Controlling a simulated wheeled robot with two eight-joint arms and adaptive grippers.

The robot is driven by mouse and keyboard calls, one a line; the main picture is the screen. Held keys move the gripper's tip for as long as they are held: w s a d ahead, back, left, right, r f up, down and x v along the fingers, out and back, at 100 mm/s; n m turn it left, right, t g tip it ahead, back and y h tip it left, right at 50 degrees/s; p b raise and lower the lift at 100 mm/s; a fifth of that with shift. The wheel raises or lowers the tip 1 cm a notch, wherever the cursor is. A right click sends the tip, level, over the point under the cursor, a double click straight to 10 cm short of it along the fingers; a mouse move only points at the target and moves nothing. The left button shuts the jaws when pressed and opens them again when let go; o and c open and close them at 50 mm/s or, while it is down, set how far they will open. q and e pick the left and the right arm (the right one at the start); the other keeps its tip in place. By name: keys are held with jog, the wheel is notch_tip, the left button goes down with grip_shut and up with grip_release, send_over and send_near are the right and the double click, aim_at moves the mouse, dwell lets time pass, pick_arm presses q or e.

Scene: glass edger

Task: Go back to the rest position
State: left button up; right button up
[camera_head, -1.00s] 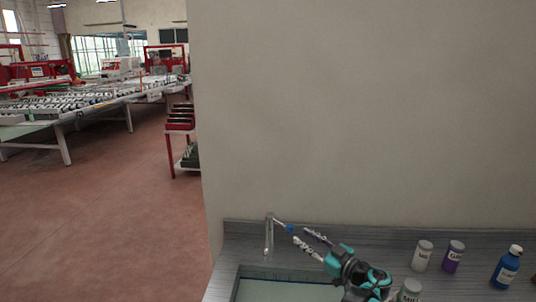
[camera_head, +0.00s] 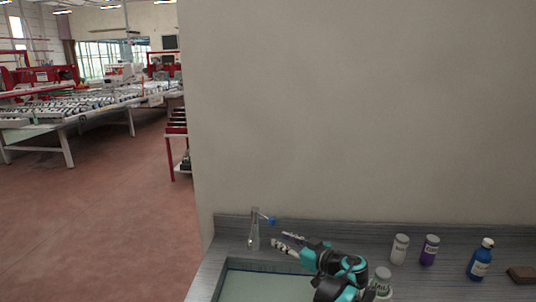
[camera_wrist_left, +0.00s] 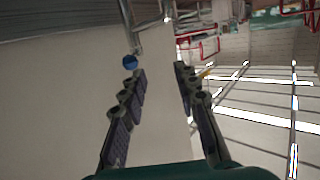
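A metal faucet (camera_head: 254,232) with a blue-tipped lever (camera_head: 268,220) stands behind the sink, just left of the fingertips in the head view. The blue tip also shows in the left wrist view (camera_wrist_left: 130,62), just beyond one fingertip; I cannot tell whether they touch. My right gripper is in neither view.
The sink basin (camera_head: 265,285) is set in a grey counter (camera_head: 345,237). A white bottle (camera_head: 400,249), a purple jar (camera_head: 429,250), a blue bottle (camera_head: 481,260) and a brown block (camera_head: 522,275) stand to the right. Another jar (camera_head: 382,280) is beside my arm. Open floor (camera_head: 95,225) lies left.

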pick_arm(q)
jog(key=s+a+m+g+h, duration=0.2)
jog(key=s+a, duration=0.4)
jog(key=a, duration=0.3)
jog(key=s+a+m+g+h, duration=0.2)
jog(key=s+a, duration=0.3)
jog(key=a, duration=0.5)
jog(key=s+a+f+m+h, duration=0.2)
jog(key=s+f+h, duration=0.1)
jog(key=s, duration=0.9)
jog(key=s+a+f+m+h, duration=0.2)
jog(key=s+f, duration=0.4)
jog(key=s, duration=0.6)
jog(key=shift+m+g+h, duration=0.3)
jog(key=shift+h, duration=0.5)
jog(key=shift+f, duration=0.1)
jog(key=shift+a, duration=0.1)
